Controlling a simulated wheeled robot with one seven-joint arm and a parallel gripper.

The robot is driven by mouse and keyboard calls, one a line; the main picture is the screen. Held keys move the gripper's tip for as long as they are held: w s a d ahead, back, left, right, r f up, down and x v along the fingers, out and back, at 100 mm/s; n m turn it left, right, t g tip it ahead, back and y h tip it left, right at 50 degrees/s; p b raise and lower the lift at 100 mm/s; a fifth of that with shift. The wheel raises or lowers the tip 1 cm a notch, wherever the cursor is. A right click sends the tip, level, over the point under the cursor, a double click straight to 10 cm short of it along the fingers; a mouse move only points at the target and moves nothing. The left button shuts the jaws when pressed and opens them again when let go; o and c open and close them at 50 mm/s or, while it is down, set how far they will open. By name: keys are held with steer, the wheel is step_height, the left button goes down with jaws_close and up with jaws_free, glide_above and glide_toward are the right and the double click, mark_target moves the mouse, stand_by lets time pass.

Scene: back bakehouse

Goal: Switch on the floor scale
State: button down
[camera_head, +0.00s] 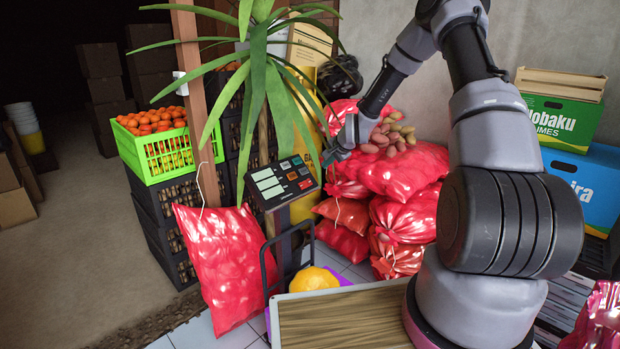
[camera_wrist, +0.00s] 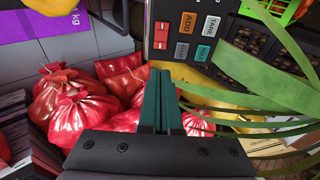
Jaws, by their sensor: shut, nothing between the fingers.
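The floor scale's dark control head (camera_head: 283,182) stands on a post in the middle of the head view, with pale display windows on its left and buttons on its right. In the wrist view, its panel (camera_wrist: 178,52) is at the top, with orange ADD, grey TARE and other small keys. A red rocker switch (camera_wrist: 161,36) sits at the panel's left side. My gripper (camera_head: 326,160) is just right of the control head. Its green fingers (camera_wrist: 160,74) are shut and empty, pointing at the panel just below the red switch; I cannot tell whether they touch.
A yellow melon (camera_head: 314,279) sits low beside the post, near a purple edge. A red net sack (camera_head: 226,262) leans at left, and several sacks (camera_head: 405,174) are piled behind. Long plant leaves (camera_head: 259,85) hang near the panel. A green crate (camera_head: 170,152) holds oranges.

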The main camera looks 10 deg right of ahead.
mark_target(310, 181)
steer(key=shift+w+f, duration=0.15)
steer(key=shift+a, duration=0.1)
steer(key=x, duration=1.4)
steer(key=shift+w+f, duration=0.3)
steer(key=shift+s+a, duration=0.1)
steer(key=shift+s+a+r, duration=0.25)
steer(key=shift+s+a, duration=0.2)
steer(key=shift+s, duration=0.05)
